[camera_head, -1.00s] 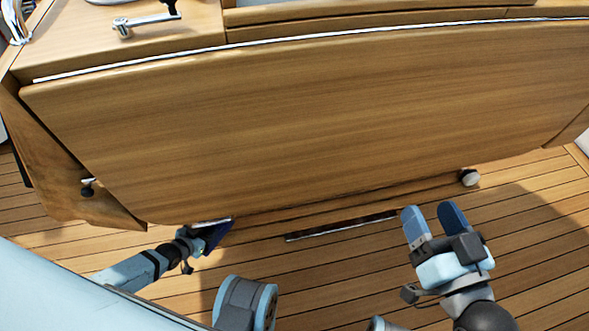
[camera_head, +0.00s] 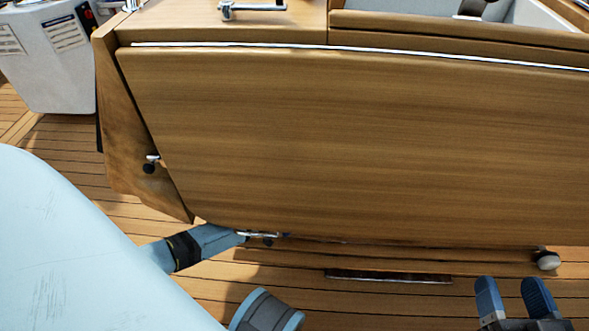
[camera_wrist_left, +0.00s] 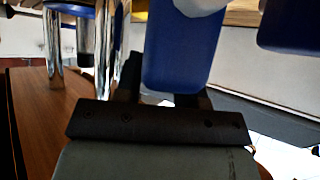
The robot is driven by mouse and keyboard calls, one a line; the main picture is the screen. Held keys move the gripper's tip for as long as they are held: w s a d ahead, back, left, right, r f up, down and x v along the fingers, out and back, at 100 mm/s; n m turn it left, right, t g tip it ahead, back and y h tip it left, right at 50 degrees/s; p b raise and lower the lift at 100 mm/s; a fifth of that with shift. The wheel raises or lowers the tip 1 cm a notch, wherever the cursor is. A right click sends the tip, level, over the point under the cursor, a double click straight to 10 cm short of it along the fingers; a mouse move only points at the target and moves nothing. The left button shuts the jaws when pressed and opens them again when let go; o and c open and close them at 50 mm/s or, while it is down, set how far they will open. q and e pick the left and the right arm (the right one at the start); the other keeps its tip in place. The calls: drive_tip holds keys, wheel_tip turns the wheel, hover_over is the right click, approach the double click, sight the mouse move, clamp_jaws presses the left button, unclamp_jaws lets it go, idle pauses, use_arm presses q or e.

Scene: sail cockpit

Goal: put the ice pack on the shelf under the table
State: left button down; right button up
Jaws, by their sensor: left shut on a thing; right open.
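The folded table (camera_head: 350,140) fills the middle of the head view, its large wooden leaf facing me. My left arm reaches in low under the leaf's lower left edge, and its gripper is hidden there. In the left wrist view my left gripper (camera_wrist_left: 158,88) is shut on a blue slab (camera_wrist_left: 180,60), which I take to be the ice pack; only part of it shows. The shelf under the table cannot be made out in the head view. My right gripper (camera_head: 513,292) is open and empty at the lower right, in front of the table.
A dark metal-edged strip (camera_head: 388,277) lies on the plank floor before the table. A round white knob (camera_head: 547,260) sits at the lower right. Shiny metal posts (camera_wrist_left: 120,40) stand close by in the left wrist view. A white pedestal (camera_head: 65,60) stands far left.

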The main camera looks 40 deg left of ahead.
use_arm(q)
wheel_tip(320, 180, down, 3)
drive_tip(key=shift+w+r+b, duration=0.1)
drive_tip(key=shift+b, duration=1.15)
drive_tip(key=shift+f, duration=0.4)
drive_tip(key=shift+r, duration=0.1)
use_arm(e)
drive_tip(key=shift+w+d+r+n+t+y, duration=0.15)
drive_tip(key=shift+w+d+r+n+t, duration=0.15)
drive_tip(key=shift+n, duration=0.2)
drive_tip(key=shift+w+d+r+n+t+y, duration=0.2)
drive_tip(key=shift+n+t, duration=0.1)
drive_tip(key=shift+n, duration=0.2)
use_arm(q)
drive_tip(key=c, duration=0.7)
unclamp_jaws()
drive_tip(key=shift+c, duration=0.2)
use_arm(e)
drive_tip(key=shift+a+f, duration=0.15)
drive_tip(key=shift+w, duration=0.1)
